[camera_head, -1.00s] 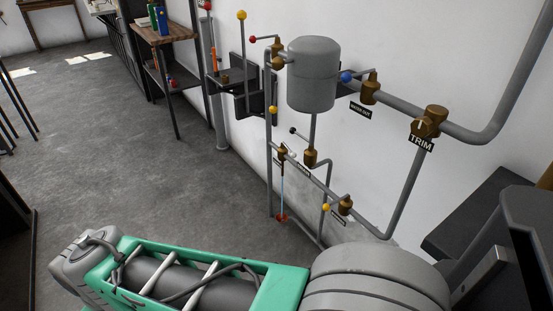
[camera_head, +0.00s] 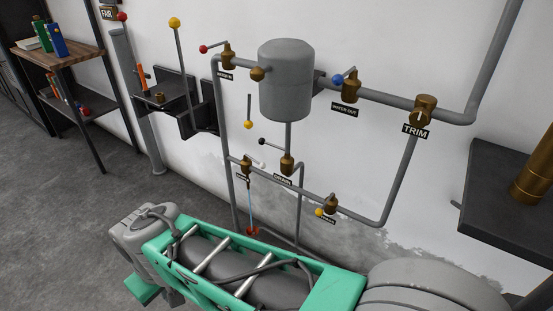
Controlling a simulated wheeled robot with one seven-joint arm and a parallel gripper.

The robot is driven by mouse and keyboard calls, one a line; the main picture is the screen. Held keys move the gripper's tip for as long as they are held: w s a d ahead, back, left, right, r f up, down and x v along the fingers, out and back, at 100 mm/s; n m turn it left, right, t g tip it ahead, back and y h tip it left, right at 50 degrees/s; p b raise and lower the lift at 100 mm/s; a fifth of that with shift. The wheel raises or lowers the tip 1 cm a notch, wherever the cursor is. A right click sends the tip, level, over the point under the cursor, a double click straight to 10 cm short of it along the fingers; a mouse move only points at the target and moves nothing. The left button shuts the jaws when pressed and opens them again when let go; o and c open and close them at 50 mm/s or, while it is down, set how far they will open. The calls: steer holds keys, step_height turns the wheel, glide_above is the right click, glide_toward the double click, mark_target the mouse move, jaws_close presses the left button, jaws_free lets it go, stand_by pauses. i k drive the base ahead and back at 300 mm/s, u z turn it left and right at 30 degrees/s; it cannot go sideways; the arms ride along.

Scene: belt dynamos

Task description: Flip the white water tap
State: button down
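The white-knobbed tap (camera_head: 262,165) shows as a small white knob beside a brass valve on the lower pipe, left of centre. A small label sits under that valve, too small to read. A thin pale-blue line runs down from near it to a red piece (camera_head: 252,231). My arm crosses the bottom of the view, below and in front of the pipes, apart from the tap. My gripper's fingers do not show.
A grey tank (camera_head: 288,82) hangs on the wall above. Nearby are red (camera_head: 203,48), blue (camera_head: 338,79), black (camera_head: 262,141) and yellow (camera_head: 319,212) knobs. A TRIM valve (camera_head: 424,110) is right, near a dark shelf (camera_head: 500,195). Bookshelf (camera_head: 60,60) stands left; floor there is clear.

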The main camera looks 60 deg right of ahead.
mark_target(262, 165)
steer(key=z, duration=0.25)
steer(key=i, duration=1.1)
steer(key=u, duration=0.45)
